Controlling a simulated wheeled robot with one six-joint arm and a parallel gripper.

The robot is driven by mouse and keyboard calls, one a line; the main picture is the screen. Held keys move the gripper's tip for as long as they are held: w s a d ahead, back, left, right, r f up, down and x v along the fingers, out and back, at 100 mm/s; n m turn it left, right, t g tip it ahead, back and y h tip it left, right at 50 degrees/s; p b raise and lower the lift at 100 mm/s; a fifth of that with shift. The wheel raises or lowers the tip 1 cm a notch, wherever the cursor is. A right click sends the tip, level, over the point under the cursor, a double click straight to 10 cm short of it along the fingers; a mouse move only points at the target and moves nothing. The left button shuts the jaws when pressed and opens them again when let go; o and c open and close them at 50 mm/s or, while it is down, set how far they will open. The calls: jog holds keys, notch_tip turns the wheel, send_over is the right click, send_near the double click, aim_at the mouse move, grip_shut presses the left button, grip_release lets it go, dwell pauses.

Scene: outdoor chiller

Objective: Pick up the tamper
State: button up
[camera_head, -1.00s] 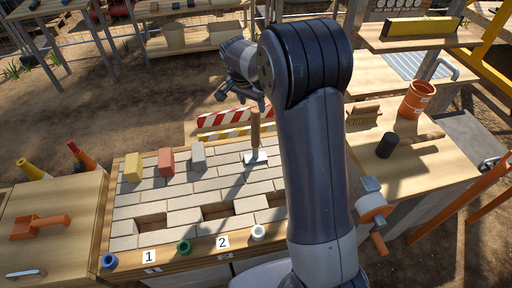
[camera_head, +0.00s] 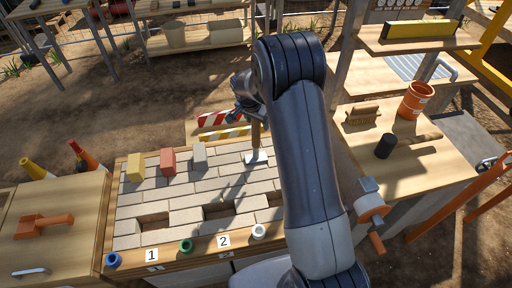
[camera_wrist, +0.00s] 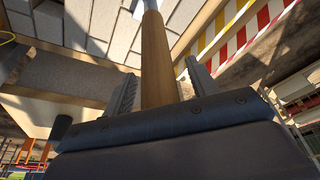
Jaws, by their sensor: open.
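The tamper (camera_head: 255,136) stands upright on the paved brick top, with a wooden handle and a pale metal foot. My gripper (camera_head: 252,112) is at the upper part of the handle, partly hidden behind my arm. In the wrist view the wooden handle (camera_wrist: 155,55) runs between the two fingers of my gripper (camera_wrist: 160,76). The fingers are apart, with a visible gap on each side of the handle. The metal part shows only at the top edge of that view.
Yellow (camera_head: 136,167), red (camera_head: 168,161) and grey (camera_head: 200,155) blocks stand left of the tamper. A red-white striped barrier (camera_head: 213,118) is behind. The right bench holds a black-headed mallet (camera_head: 386,146), a brush (camera_head: 362,115) and an orange pot (camera_head: 416,100).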

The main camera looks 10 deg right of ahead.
grip_shut()
jog(key=shift+w+r, duration=0.15)
dwell(0.4)
notch_tip(320, 180, up, 10)
jog(key=shift+r+b, duration=0.1)
jog(key=shift+b, duration=0.6)
jog(key=c, duration=0.6)
grip_release()
grip_shut()
